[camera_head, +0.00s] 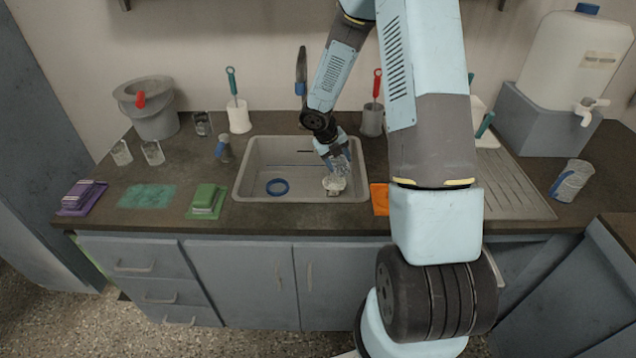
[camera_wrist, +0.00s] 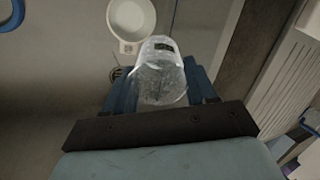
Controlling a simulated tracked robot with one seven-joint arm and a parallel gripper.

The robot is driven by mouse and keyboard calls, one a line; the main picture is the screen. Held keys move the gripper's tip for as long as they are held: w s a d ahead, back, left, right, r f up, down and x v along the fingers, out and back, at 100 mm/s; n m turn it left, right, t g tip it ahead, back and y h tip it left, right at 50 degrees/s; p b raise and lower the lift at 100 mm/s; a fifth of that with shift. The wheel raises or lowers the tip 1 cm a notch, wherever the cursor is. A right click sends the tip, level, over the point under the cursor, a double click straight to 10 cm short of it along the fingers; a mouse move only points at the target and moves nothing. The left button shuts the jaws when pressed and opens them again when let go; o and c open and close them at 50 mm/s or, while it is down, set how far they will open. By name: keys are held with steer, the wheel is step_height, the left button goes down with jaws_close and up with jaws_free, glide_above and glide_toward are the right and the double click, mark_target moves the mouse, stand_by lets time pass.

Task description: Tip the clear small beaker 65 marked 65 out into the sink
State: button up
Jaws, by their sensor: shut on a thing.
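My gripper (camera_head: 338,160) reaches down over the right part of the grey sink (camera_head: 247,165). In the wrist view my gripper (camera_wrist: 163,90) is shut on a clear small beaker (camera_wrist: 160,72), held between its blue fingers. A small dark mark shows on the beaker; its number is too small to read. The beaker is hard to make out in the head view, where it lies at the fingertips above the sink. I cannot tell its exact tilt or whether anything is in it.
A green sponge (camera_head: 206,200) is left of the sink, an orange cloth (camera_head: 380,198) right. Clear glasses (camera_head: 153,152) stand at far left.

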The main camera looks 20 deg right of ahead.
steer(key=shift+s+a+r+t+h+p, duration=0.2)
steer(key=shift+a+h+p, duration=0.35)
steer(key=shift+a+h, duration=0.2)
steer(key=shift+s+a+r+t+h+p, duration=0.1)
steer(key=shift+a+r+h+p, duration=0.1)
steer(key=shift+a+h+p, duration=0.45)
stand_by(1.2)
steer(key=shift+s+a+r+t+h+p, duration=0.15)
steer(key=shift+a+t+h+p, duration=0.2)
steer(key=shift+h, duration=0.55)
stand_by(0.3)
steer(key=shift+a+r+h+p, duration=0.15)
steer(key=shift+h+p, duration=0.3)
steer(key=shift+h, duration=0.25)
stand_by(0.5)
steer(key=shift+a+r+t+h, duration=0.15)
steer(key=shift+a+t+h, duration=0.1)
steer(key=shift+h, duration=0.65)
steer(key=shift+a+r+t+h, duration=0.15)
steer(key=shift+a+t+h, duration=0.05)
steer(key=shift+h, duration=0.7)
stand_by(1.2)
